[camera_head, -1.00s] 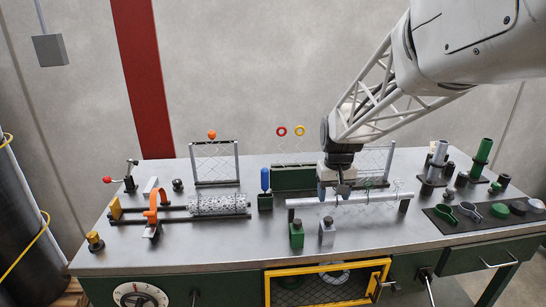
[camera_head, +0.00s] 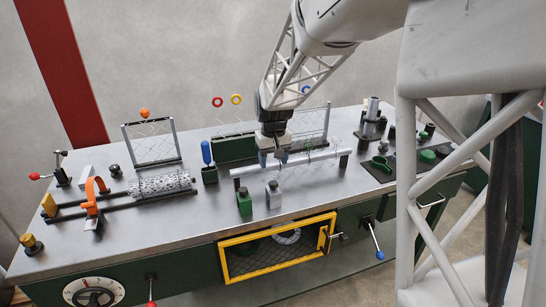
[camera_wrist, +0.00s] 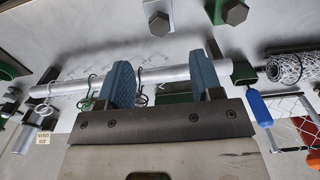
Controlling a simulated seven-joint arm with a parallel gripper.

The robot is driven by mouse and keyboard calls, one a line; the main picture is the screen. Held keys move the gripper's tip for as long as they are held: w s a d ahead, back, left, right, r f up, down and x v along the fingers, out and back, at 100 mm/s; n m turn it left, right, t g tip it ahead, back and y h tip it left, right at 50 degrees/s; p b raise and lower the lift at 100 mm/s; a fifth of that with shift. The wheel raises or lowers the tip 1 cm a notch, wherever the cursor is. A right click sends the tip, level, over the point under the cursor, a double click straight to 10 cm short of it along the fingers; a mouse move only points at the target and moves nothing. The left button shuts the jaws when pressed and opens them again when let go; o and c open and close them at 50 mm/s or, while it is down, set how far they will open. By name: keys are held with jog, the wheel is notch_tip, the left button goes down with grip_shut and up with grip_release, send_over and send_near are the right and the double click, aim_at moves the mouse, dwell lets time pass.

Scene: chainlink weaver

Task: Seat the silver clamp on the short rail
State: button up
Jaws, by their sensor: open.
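The silver clamp (camera_head: 273,196) stands upright on the bench in front of a pale round bar (camera_head: 300,162), with a dark knob on top. In the wrist view the silver clamp (camera_wrist: 157,17) shows at the top edge, its hex bolt towards me. My gripper (camera_head: 273,158) points down above the bar, behind the clamp. Its blue fingers (camera_wrist: 165,82) are apart, with nothing held between them; the bar passes beyond them in the wrist view. Black rails (camera_head: 120,200) lie at the left. I cannot tell which bar is the short rail.
A green clamp (camera_head: 244,202) stands just left of the silver one. Thin hooks and wire hang around the bar's right half. A blue-handled tool (camera_head: 206,152) stands in a green holder left of the bar. An orange clamp (camera_head: 92,196) straddles the black rails.

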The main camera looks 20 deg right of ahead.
aim_at(273, 182)
jog(key=shift+f, duration=4.2)
jog(key=shift+c, duration=0.2)
jog(key=c, duration=0.8)
jog(key=shift+r, duration=0.2)
jog(key=shift+r, duration=2.8)
